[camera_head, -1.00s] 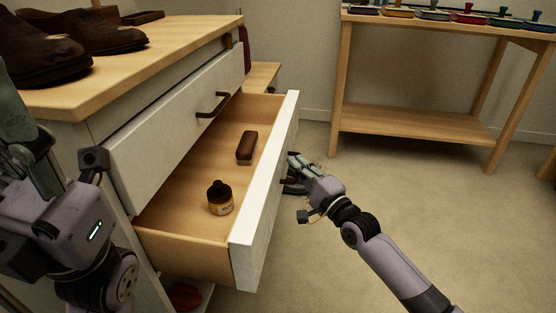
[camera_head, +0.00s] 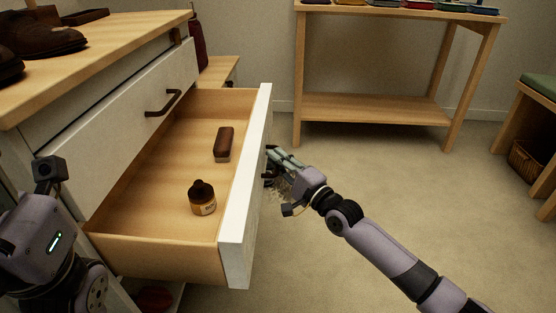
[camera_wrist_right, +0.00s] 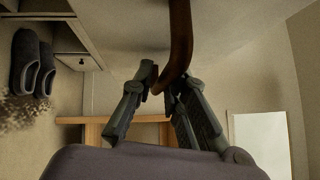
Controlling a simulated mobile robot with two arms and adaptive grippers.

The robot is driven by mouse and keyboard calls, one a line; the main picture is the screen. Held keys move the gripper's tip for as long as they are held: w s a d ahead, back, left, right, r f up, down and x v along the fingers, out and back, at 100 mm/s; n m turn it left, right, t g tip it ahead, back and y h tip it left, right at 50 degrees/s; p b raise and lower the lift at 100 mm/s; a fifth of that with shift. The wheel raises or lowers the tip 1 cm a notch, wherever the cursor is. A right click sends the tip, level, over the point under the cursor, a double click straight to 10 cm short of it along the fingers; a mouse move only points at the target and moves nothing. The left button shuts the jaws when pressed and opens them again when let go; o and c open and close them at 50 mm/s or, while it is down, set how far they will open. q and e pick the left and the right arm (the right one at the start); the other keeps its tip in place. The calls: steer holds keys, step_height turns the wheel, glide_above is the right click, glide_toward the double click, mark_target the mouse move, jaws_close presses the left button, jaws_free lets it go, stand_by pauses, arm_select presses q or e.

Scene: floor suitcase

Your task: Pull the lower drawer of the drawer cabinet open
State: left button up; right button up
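The lower drawer (camera_head: 243,200) of the drawer cabinet (camera_head: 95,60) stands well open, its white front panel far out from the cabinet. My right gripper (camera_head: 270,165) is at the outer face of that front. In the right wrist view, the dark brown curved drawer handle (camera_wrist_right: 180,45) lies between the fingers of my right gripper (camera_wrist_right: 162,82), which are drawn in around it. The handle is mostly hidden in the head view. My left arm's wrist shows at the lower left, but its fingers are out of view.
A dark bottle (camera_head: 202,198) and a brown brush-like block (camera_head: 224,144) are in the drawer. The upper drawer (camera_head: 120,115) is shut. Brown shoes (camera_head: 45,35) stand on top.

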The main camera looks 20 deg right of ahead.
steer(key=shift+o, duration=1.4)
steer(key=v, duration=1.2)
steer(key=shift+r, duration=0.15)
